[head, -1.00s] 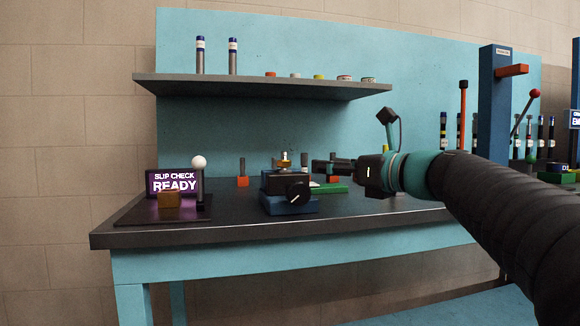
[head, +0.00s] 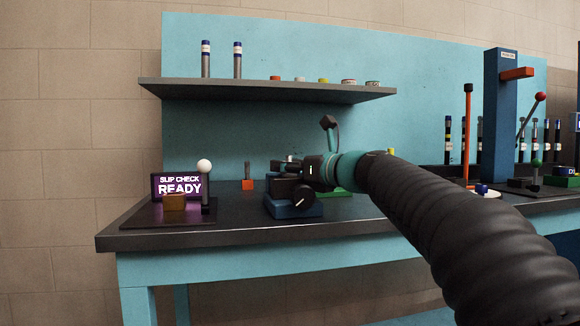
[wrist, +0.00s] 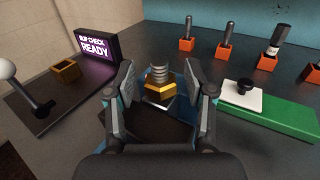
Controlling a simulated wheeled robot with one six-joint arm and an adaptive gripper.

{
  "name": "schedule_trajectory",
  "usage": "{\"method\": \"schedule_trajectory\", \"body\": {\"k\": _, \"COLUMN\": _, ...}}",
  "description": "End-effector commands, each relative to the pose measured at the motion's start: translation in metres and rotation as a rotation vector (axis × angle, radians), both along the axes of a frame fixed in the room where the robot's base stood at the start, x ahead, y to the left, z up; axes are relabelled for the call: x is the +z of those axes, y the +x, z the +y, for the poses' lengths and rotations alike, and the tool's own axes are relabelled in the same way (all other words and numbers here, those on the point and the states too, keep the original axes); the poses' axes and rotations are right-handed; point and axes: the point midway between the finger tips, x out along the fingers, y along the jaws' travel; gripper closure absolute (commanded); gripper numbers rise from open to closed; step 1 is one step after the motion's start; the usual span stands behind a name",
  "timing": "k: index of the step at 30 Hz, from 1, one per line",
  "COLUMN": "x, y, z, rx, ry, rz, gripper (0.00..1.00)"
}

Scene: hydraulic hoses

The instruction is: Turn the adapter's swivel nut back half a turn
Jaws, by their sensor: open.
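The adapter shows in the wrist view as a brass hex swivel nut (wrist: 160,89) with a silver threaded end (wrist: 160,72) above it. It stands upright over the blue vise (head: 293,208), which has a black clamp handle (head: 302,197) at its front. My gripper (wrist: 159,70) is open, with one finger to the left and one to the right of the adapter. Gaps show on both sides, and neither finger visibly touches the nut. In the head view my gripper (head: 286,166) is over the vise and hides the adapter.
A slip check screen reading READY (head: 179,186), a brown box (head: 174,202) and a white-knobbed lever (head: 205,185) stand to the left. A green block with a white plate (wrist: 270,110) lies right of the vise. Several orange-based holders (wrist: 226,51) stand behind. A shelf (head: 265,90) overhangs the bench.

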Motion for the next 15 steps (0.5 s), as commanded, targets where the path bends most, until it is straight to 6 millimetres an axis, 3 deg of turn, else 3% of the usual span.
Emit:
{"method": "schedule_trajectory", "body": {"k": 6, "x": -0.0002, "y": 0.0002, "z": 0.0001, "rx": 0.0, "ry": 0.0, "rz": 0.0, "gripper": 0.46}}
{"method": "schedule_trajectory", "body": {"k": 13, "x": -0.0002, "y": 0.0002, "z": -0.0001, "rx": 0.0, "ry": 0.0, "rz": 0.0, "gripper": 1.0}}
{"method": "schedule_trajectory", "body": {"k": 15, "x": -0.0002, "y": 0.0001, "z": -0.0001, "rx": 0.0, "ry": 0.0, "rz": 0.0, "gripper": 1.0}}
